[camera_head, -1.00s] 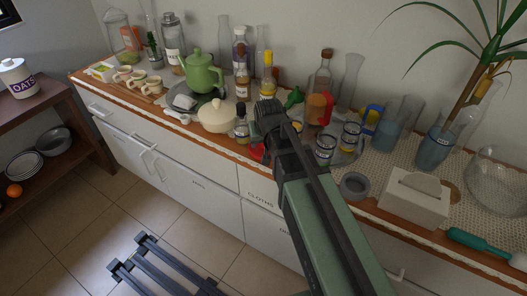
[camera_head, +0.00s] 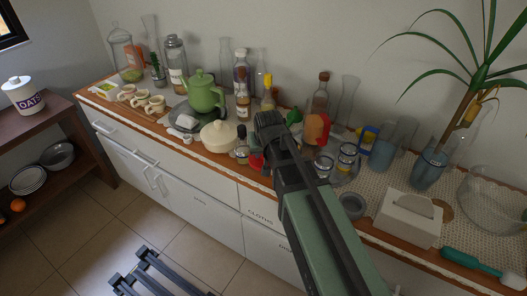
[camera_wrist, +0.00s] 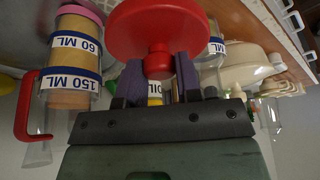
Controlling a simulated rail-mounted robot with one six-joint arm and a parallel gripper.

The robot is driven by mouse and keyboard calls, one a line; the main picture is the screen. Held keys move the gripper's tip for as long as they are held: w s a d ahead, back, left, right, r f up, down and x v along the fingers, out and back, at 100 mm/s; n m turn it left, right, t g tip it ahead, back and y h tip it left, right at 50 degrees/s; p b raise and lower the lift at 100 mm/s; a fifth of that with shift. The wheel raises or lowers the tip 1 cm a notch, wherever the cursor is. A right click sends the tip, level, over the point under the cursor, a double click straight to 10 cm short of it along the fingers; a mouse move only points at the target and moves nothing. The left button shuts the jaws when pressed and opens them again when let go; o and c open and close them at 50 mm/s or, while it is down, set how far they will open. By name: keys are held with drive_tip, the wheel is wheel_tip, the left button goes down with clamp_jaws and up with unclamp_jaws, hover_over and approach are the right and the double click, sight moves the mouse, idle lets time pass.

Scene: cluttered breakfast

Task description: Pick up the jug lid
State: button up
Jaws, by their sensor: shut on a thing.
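The jug lid (camera_wrist: 158,30) is a red disc with a red knob, seen large at the top of the wrist view. My gripper (camera_wrist: 158,80) is shut on the knob, one dark finger on each side. In the head view my gripper (camera_head: 268,125) is over the front of the counter, and a bit of the red lid (camera_head: 256,160) shows at its left side. The rest of the lid is hidden behind my gripper there. A red-orange jug (camera_head: 316,128) stands behind and right of my gripper. I cannot tell whether the lid touches anything below.
A green teapot (camera_head: 203,93) and several bottles crowd the back. A white tissue box (camera_head: 408,218) is further right.

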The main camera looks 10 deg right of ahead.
wheel_tip(320, 180, up, 16)
drive_tip(key=p, duration=1.3)
drive_tip(key=shift+f, duration=0.25)
